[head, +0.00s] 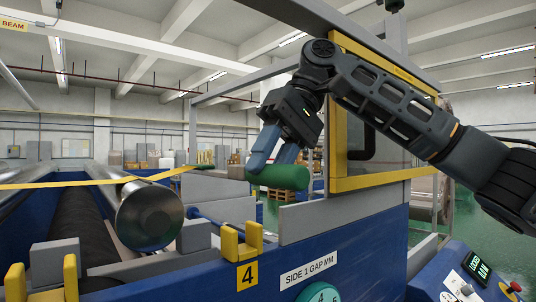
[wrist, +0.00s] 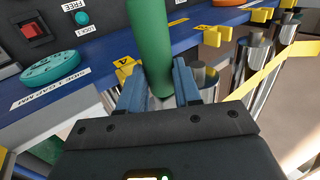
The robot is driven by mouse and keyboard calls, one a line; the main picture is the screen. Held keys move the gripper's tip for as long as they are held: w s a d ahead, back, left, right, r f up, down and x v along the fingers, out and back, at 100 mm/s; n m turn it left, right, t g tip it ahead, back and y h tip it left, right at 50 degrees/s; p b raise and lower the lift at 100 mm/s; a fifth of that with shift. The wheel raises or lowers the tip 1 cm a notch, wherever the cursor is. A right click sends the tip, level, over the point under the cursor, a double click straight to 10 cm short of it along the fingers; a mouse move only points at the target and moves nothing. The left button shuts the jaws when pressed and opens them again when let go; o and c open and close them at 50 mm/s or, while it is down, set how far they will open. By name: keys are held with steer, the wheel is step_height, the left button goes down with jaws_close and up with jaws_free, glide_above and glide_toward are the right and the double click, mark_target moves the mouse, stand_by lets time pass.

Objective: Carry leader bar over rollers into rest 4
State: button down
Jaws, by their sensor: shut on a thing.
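My gripper (head: 272,163) is shut on a green bar (head: 285,177), which I take to be the leader bar. It holds the bar in the air, above and a little right of rest 4 in the head view. In the wrist view the green bar (wrist: 150,40) runs up between the blue fingers of my gripper (wrist: 158,85). Rest 4 (head: 243,243) is a yellow notched bracket on the blue frame with a "4" plate below it, and looks empty. It is partly hidden by a finger in the wrist view (wrist: 125,68). The shiny roller (head: 150,215) lies left of rest 4.
A yellow strip (head: 95,181) stretches over the rollers; whether it joins the bar is unclear. A dark roller (head: 80,235) and another yellow bracket (head: 70,278) are at left. A yellow-framed guard (head: 338,110) stands close behind my gripper. A control panel (head: 465,280) is lower right.

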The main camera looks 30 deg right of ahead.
step_height(320, 180, down, 11)
steer(key=b, duration=0.3)
steer(key=shift+r, duration=0.2)
stand_by(0.7)
steer(key=c, duration=0.7)
jaws_free()
steer(key=s+d+r+b, duration=0.1)
steer(key=s+d+r, duration=0.5)
steer(key=d+r, duration=0.4)
steer(key=shift+r, duration=0.5)
